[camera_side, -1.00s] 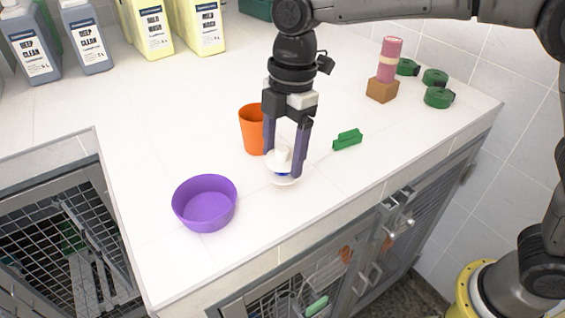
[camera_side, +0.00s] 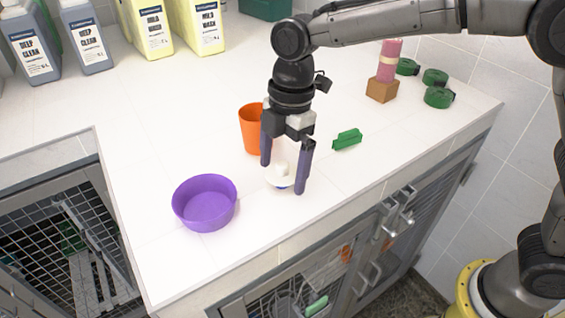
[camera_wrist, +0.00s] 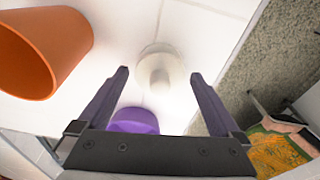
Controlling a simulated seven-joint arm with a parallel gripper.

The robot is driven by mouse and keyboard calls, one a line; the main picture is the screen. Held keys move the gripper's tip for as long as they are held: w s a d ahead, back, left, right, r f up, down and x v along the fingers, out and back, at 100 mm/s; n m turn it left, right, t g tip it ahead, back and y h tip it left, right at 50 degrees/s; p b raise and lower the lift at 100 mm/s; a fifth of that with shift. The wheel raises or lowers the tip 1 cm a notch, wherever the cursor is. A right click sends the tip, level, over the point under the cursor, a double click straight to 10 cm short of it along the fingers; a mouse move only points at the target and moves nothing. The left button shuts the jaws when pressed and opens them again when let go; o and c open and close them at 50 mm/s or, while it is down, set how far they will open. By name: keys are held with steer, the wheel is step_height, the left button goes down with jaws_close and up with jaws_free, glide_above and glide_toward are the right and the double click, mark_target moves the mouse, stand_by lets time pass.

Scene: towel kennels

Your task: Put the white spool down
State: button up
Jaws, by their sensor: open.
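The white spool (camera_side: 281,171) stands upright on the white counter (camera_side: 150,120), its wide flange down, with a little blue showing at its base. My gripper (camera_side: 283,177) is open, with one purple finger on each side of the spool and a gap to each in the side view. In the wrist view the spool (camera_wrist: 158,70) shows just beyond and between the two spread fingertips of my gripper (camera_wrist: 160,75). Part of the spool's flange is hidden behind the right finger in the side view.
An orange cup (camera_side: 252,128) stands close behind my gripper. A purple bowl (camera_side: 205,203) is to the left, near the counter's front. A green clip-like block (camera_side: 347,139), a pink cylinder on a brown block (camera_side: 382,89) and several green rolls (camera_side: 438,97) lie right. Jugs (camera_side: 150,28) stand at the back.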

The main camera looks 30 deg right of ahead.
mark_target(289, 168)
steer(key=shift+r, duration=0.1)
step_height(289, 168, up, 12)
steer(key=d, duration=0.1)
steer(key=shift+d, duration=0.25)
steer(key=s+d+r+m+t, duration=0.2)
steer(key=s+d+m, duration=0.35)
steer(key=d, duration=0.45)
steer(key=s+d+f+m+t, duration=0.2)
steer(key=s+d+f+m, duration=0.3)
steer(key=s+d+m, duration=0.1)
steer(key=s+d+f+m+t+h, duration=0.1)
steer(key=s+d+f+m, duration=0.4)
steer(key=s+m, duration=0.3)
steer(key=shift+s+d+t, duration=0.4)
steer(key=shift+s+d, duration=0.5)
steer(key=shift+s, duration=0.3)
